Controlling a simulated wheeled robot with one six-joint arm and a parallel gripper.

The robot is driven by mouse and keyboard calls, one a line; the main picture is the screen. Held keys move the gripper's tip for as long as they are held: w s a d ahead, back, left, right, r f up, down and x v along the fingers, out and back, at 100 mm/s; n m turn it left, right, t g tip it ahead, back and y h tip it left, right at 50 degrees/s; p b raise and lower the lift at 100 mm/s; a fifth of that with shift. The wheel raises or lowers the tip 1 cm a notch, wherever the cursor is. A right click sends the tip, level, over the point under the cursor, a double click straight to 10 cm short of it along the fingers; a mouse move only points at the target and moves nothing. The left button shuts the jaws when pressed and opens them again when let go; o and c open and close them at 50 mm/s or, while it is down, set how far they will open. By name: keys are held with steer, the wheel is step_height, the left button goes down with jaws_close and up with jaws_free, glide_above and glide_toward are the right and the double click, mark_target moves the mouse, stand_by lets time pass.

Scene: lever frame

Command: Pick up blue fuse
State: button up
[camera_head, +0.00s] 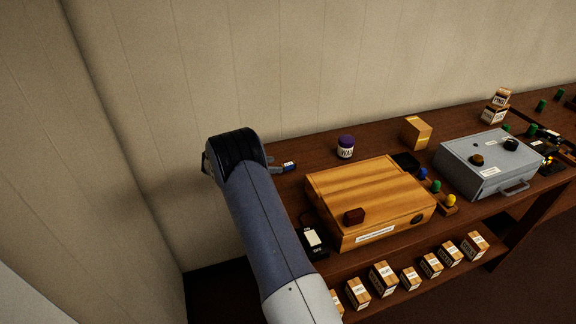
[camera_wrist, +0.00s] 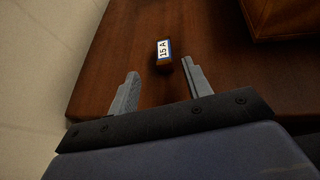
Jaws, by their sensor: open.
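The blue fuse (camera_wrist: 164,50) lies on the brown wooden table. It has a white label reading "15 A" with blue edges and a dark brown end towards me. My gripper (camera_wrist: 159,69) is open and empty in the wrist view. The fuse is just ahead of the fingertips, nearer the right finger, and no finger clearly touches it. In the head view the fuse (camera_head: 289,166) sits near the table's back left edge, right beside my gripper (camera_head: 278,167), which is partly hidden behind my arm.
A wooden box (camera_head: 360,192) with a dark red block on top stands to the right. A purple-lidded jar (camera_head: 346,147) stands behind it. A small black device (camera_head: 313,241) lies at the front left. A grey metal box (camera_head: 487,165) is farther right. The wall is close behind the table.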

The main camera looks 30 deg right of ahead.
mark_target(284, 165)
steer(key=x, duration=0.2)
steer(key=p+x, duration=0.1)
steer(key=shift+s+d, duration=0.45)
steer(key=shift+d+f+p, duration=0.3)
steer(key=shift+d, duration=0.1)
steer(key=shift+c, duration=0.4)
jaws_close()
